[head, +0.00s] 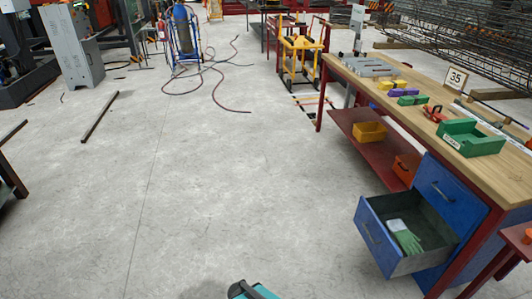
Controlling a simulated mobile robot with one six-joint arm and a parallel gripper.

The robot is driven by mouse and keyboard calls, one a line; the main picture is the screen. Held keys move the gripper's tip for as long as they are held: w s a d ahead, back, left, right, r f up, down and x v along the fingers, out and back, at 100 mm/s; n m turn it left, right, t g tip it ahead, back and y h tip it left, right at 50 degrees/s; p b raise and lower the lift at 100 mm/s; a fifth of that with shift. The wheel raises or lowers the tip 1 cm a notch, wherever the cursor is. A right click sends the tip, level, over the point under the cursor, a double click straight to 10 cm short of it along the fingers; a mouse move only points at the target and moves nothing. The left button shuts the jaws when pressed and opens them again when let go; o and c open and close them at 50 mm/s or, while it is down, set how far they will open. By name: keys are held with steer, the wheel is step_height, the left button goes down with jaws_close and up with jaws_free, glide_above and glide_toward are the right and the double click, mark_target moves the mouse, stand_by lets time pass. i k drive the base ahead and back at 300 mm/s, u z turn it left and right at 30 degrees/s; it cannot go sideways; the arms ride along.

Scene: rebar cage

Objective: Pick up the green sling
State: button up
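A small green bundle (412,100), which looks like the green sling, lies on the wooden top of the workbench (376,88) at the right. A purple bundle (403,92) lies just behind and left of it, and yellow pieces (392,84) lie farther back. A red metal item (433,113) lies in front and to the right of the green bundle. My gripper is not in view; a teal and dark part at the bottom edge seems to be my own body.
Below, an open blue drawer (378,240) holding gloves (404,238) juts into the aisle. Hoses (215,72) and a loose bar (99,117) lie on the floor. The middle floor is clear.

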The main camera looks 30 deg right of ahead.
mark_target(411, 101)
steer(key=z, duration=4.75)
steer(key=i, duration=0.15)
steer(key=u, duration=2.65)
steer(key=k, duration=0.6)
steer(key=u, duration=0.2)
steer(key=i, duration=0.6)
steer(key=z, duration=0.05)
